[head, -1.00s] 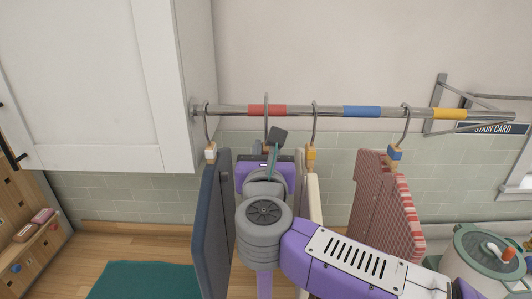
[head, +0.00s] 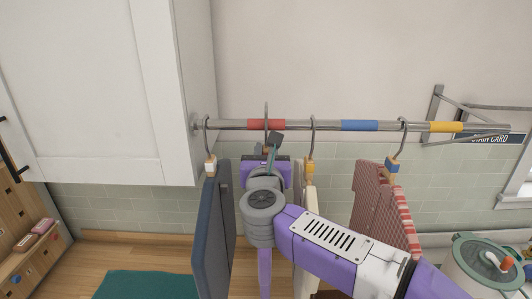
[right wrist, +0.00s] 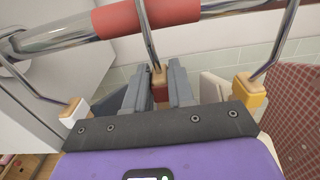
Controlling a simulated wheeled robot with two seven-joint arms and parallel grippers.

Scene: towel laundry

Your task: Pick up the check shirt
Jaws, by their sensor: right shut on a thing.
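The red check shirt (head: 378,205) hangs on the right, from a hanger with a blue block (head: 392,166) between the blue and yellow rail bands. It also shows at the right edge of the right wrist view (right wrist: 298,110). My right gripper (right wrist: 158,88) is away from it, at the red band. It is shut on the red-brown block (right wrist: 160,82) of a hanger (head: 266,112), one finger on each side. What hangs below that block is hidden by my gripper and arm. My left gripper is not in view.
The metal rail (head: 225,125) runs across the view. A dark blue garment (head: 212,225) hangs close left of my right arm, a cream one (head: 309,190) close right. A white cupboard (head: 90,90) stands left; a pot with a green lid (head: 485,262) is at lower right.

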